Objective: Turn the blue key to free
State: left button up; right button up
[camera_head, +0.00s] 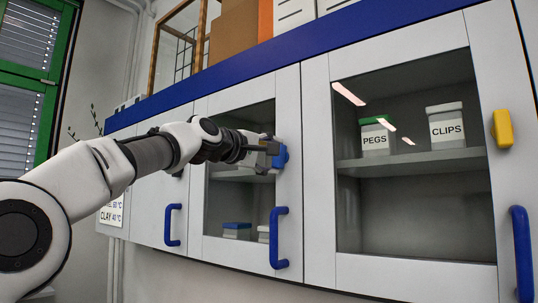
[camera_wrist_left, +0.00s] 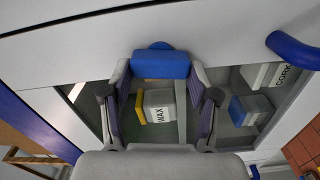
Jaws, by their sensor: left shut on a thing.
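The blue key (camera_head: 281,157) is on the frame of the middle glass cabinet door (camera_head: 289,110), above that door's blue handle (camera_head: 279,238). My left gripper (camera_head: 270,153) reaches it from the left and is shut on it. In the left wrist view the blue key (camera_wrist_left: 160,64) sits between the two fingertips of my left gripper (camera_wrist_left: 160,75), with a rounded blue part showing beyond it. The gripper partly hides the key in the head view, and I cannot read any lock marking. My right gripper is in neither view.
A yellow key (camera_head: 502,128) is on the right door, above another blue handle (camera_head: 522,252). Behind glass stand the PEGS box (camera_head: 375,140), the CLIPS box (camera_head: 446,128) and the WAX box (camera_wrist_left: 160,108). Another blue handle (camera_head: 172,225) stands out at left.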

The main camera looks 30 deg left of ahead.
pick_arm(q)
jog(key=shift+r+n, duration=0.1)
jog(key=shift+n, duration=1)
